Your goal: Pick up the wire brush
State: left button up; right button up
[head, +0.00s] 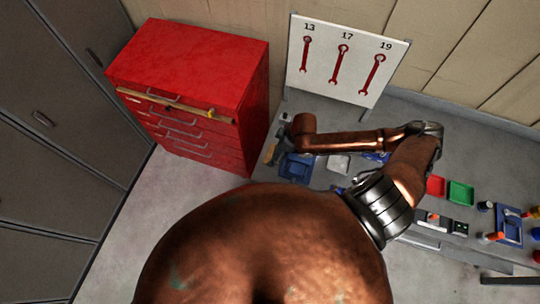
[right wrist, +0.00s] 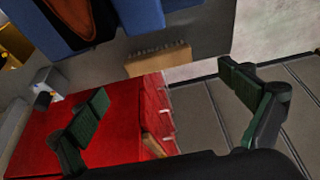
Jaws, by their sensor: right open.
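A tan wooden block with a row of short bristles along one edge, which looks like the wire brush (right wrist: 160,61), lies on the grey bench top near its edge in the right wrist view. My right gripper (right wrist: 170,106) is open and empty, its two dark green fingers wide apart. The brush shows beyond the fingers, between them in the picture, and nothing touches it. In the head view my right arm reaches left over the bench, and its gripper is small and unclear at the arm's end. My left gripper is not in view.
A red drawer cabinet (head: 190,60) stands left of the bench, with a long wooden-handled thing along its front. A blue tray (head: 297,167) is near the bench's left end. A wrench board (head: 345,60) stands behind. Red (head: 435,186) and green (head: 460,193) trays lie to the right.

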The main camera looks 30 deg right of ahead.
aim_at(270, 153)
jog(key=p+x, duration=0.1)
jog(key=x, duration=0.4)
jog(key=shift+w+f, duration=0.15)
jog(key=shift+f, duration=0.25)
jog(key=shift+c, duration=0.4)
jog(key=c, duration=1.2)
jog(key=shift+r, duration=0.15)
